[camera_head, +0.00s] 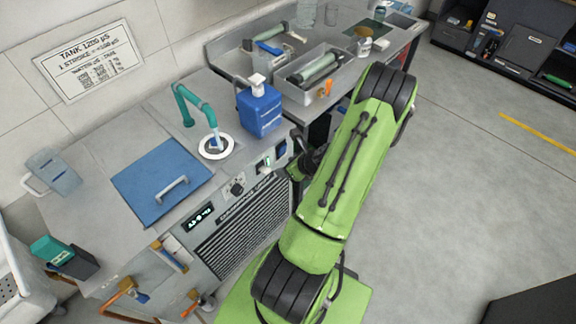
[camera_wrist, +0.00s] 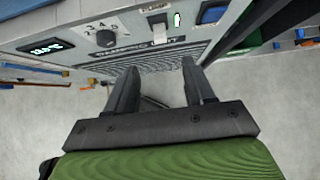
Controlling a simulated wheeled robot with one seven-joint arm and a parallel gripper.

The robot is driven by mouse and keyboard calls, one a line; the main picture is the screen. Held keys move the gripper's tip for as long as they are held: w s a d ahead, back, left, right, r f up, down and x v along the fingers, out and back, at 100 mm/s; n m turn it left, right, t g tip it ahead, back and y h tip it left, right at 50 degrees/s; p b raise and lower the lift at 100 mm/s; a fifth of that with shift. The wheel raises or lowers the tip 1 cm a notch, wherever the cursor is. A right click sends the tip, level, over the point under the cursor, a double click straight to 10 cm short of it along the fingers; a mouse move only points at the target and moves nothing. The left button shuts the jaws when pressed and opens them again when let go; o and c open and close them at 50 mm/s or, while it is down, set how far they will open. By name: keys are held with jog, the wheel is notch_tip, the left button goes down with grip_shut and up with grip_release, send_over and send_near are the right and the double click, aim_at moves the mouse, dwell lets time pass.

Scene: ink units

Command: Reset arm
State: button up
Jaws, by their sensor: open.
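My green arm reaches up from the bottom of the head view and bends over near the bench. My gripper (camera_wrist: 160,80) shows in the wrist view with its two dark fingers apart and nothing between them. It faces the front panel of the grey machine (camera_wrist: 85,58), near the vent grille and the switches. In the head view the gripper is mostly hidden behind my arm, close to the machine's right front corner. The same machine shows in the head view with its vent grille (camera_head: 243,228).
On the machine are a blue lid (camera_head: 150,190) with a handle, a teal tap (camera_head: 192,105) and a blue bottle (camera_head: 259,112). A metal tray (camera_head: 296,92) stands on the bench behind. Dark shelving (camera_head: 520,50) is at the upper right. The grey floor (camera_head: 470,190) is clear at right.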

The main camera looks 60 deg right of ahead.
dwell(0.4)
jog(key=w+a+r+n+g+y, duration=0.1)
jog(key=w+a+r+n+g, duration=0.1)
jog(key=w+a+r+n, duration=0.55)
jog(key=w+a+r+n+g+y, duration=0.1)
jog(key=w+a+r+n, duration=0.1)
jog(key=a+r+n, duration=0.95)
jog(key=s+a+r+n, duration=1)
jog(key=s+a+n, duration=0.3)
jog(key=n, duration=0.6)
jog(key=shift+a+r+n+t, duration=0.3)
jog(key=shift+a+r, duration=0.1)
